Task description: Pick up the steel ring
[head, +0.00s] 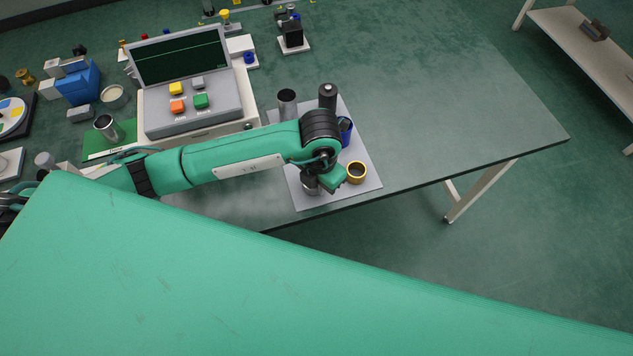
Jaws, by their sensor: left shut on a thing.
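The steel ring (310,187) is a small grey metal piece near the front edge of a light grey mat (365,183). My left gripper (321,185) is over the mat, shut on the steel ring, and hides part of it. I cannot tell whether the ring touches the mat. My right gripper is not in view.
A brass ring (356,173) stands just right of my left gripper. A grey cylinder (287,104), a black cylinder (327,96) and a blue cylinder (346,131) stand behind. A console (190,92) is at the left. The table's right side (460,100) is clear.

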